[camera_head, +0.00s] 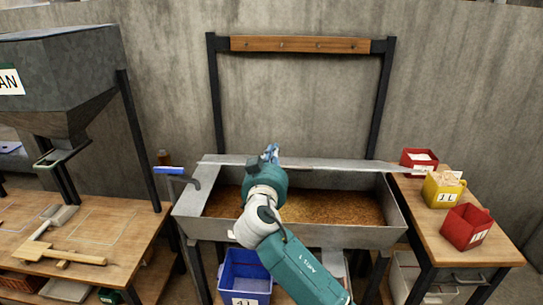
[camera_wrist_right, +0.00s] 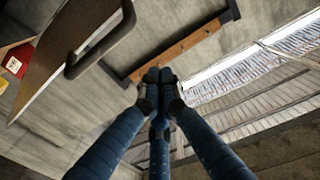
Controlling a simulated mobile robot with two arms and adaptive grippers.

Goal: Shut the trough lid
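The metal trough (camera_head: 300,232) stands in the middle of the head view, open at the top, with brown grain (camera_head: 335,208) inside. Its lid (camera_head: 335,164) appears as a thin pale strip along the trough's back edge, seen nearly edge-on. My right gripper (camera_head: 271,152) reaches over the trough, and its fingertips overlap the strip; I cannot tell if they touch it. In the right wrist view the blue fingers (camera_wrist_right: 158,76) meet at their tips with nothing visible between them. My arm hides part of the grain and trough front. My left gripper is out of view.
A wooden rail (camera_head: 300,44) on dark posts stands behind the trough. A blue-handled lever (camera_head: 169,170) is at its left. Red and yellow boxes (camera_head: 443,189) stand on the right table. A blue bin (camera_head: 245,277) is below. A mallet (camera_head: 60,254) lies on the left bench.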

